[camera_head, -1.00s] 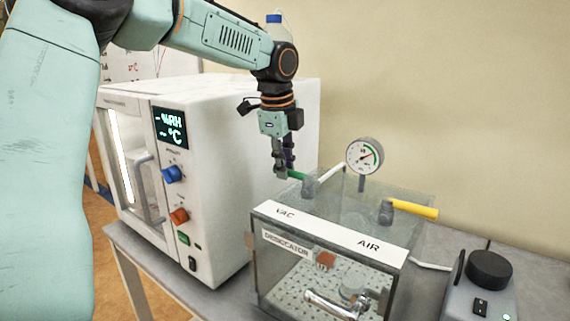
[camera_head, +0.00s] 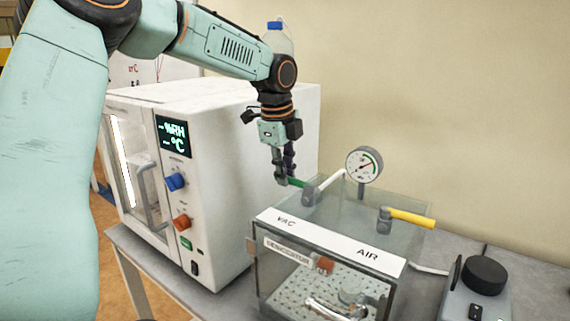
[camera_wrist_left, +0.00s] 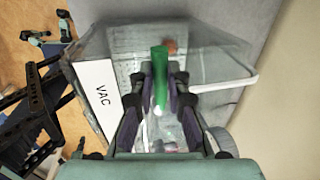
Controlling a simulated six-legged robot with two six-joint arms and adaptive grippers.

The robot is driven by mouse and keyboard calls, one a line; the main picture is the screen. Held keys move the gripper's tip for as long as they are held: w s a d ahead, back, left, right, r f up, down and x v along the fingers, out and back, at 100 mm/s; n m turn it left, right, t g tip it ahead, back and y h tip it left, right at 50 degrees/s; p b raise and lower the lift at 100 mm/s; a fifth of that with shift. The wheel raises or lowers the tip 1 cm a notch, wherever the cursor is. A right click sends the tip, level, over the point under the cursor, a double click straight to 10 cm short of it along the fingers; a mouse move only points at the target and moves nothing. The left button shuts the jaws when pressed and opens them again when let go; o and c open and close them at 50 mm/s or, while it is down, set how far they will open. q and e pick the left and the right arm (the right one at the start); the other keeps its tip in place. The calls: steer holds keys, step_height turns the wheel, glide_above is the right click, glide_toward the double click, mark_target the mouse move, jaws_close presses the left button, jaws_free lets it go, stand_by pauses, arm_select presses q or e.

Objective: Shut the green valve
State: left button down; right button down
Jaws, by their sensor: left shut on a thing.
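The green valve handle (camera_head: 296,182) is on the VAC side of the clear desiccator box (camera_head: 262,270), on a grey fitting on its lid. My left gripper (camera_head: 284,178) comes down from above and is shut on the green handle's outer end. In the left wrist view the green handle (camera_wrist_left: 160,80) stands between the two fingers (camera_wrist_left: 160,88) of my left gripper. The handle points left from its fitting in the head view. A yellow valve handle (camera_head: 412,218) is on the AIR side. My right gripper is not in view.
A white oven-like cabinet (camera_head: 250,130) stands close on the left, beside my left arm. A round pressure gauge (camera_head: 364,164) rises behind the box. A white tube (camera_head: 331,180) runs from the green valve's fitting. A grey device with a black knob (camera_head: 484,274) stands at the right.

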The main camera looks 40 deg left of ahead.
arm_select(q)
steer(key=shift+w+a+r, duration=0.1)
steer(key=shift+w+r, duration=0.1)
steer(key=c, duration=1.3)
jaws_free()
steer(key=shift+s+f, duration=0.1)
steer(key=shift+f, duration=0.05)
steer(key=r, duration=0.4)
steer(key=s+r, duration=0.1)
steer(key=r, duration=0.3)
steer(key=s+r, duration=0.1)
steer(key=r, duration=0.2)
steer(key=shift+s+r, duration=0.15)
steer(key=shift+r, duration=0.25)
